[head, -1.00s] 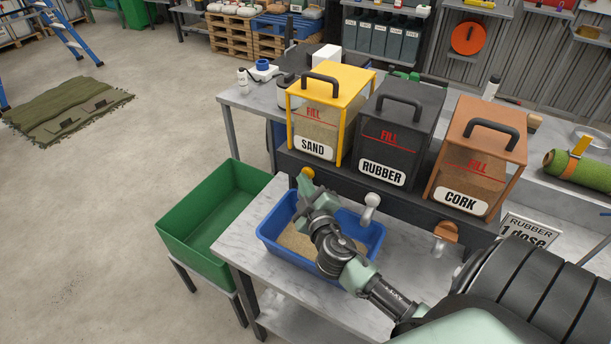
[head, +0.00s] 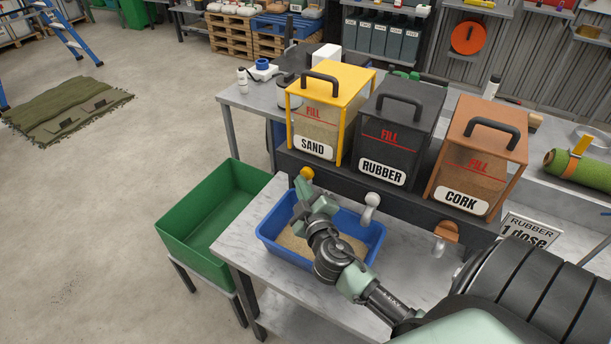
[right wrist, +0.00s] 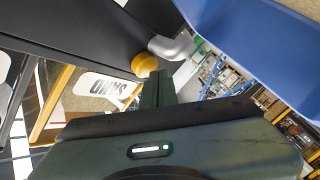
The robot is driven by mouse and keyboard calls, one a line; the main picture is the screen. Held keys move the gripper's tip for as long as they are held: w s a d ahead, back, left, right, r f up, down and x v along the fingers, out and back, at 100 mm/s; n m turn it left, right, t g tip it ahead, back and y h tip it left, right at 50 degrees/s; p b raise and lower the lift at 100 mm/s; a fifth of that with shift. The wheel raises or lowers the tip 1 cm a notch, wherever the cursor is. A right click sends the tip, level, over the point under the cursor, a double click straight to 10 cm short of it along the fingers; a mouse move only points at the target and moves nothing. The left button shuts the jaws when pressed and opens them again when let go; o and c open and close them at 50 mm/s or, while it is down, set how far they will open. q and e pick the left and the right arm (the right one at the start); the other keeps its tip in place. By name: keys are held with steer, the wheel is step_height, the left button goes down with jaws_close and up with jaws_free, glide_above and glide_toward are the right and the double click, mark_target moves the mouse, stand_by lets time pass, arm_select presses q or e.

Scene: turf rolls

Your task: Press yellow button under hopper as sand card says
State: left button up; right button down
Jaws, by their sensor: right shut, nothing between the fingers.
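The yellow button (head: 307,173) sits on the dark rail below the yellow-framed sand hopper (head: 318,125), labelled SAND. My right gripper (head: 298,203) is shut and empty, just below and in front of the button, with a small gap visible in the head view. In the right wrist view the button (right wrist: 145,64) shows just beyond the shut fingertips (right wrist: 158,78), beside a grey spout (right wrist: 172,47). A blue tub (head: 376,244) with sand in it stands below my gripper. The sand card is not visible. My left gripper is out of view.
The rubber hopper (head: 392,135) and cork hopper (head: 474,165) stand to the right, with a white knob (head: 371,201) and an orange one (head: 446,231) below. A card (head: 530,231) reads "RUBBER 1 dose". A green bin (head: 187,245) stands left of the bench.

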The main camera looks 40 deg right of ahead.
steer(key=shift+s+a, duration=0.15)
steer(key=shift+a, duration=0.15)
steer(key=shift+s+a+b, duration=0.2)
steer(key=shift+s+a, duration=0.1)
steer(key=shift+a, duration=0.5)
steer(key=shift+s+a+b, duration=0.15)
steer(key=shift+s+a, duration=0.2)
steer(key=shift+a, duration=0.4)
steer(key=shift+s+a+b, duration=0.2)
steer(key=shift+s+a, duration=0.1)
steer(key=shift+a, duration=0.5)
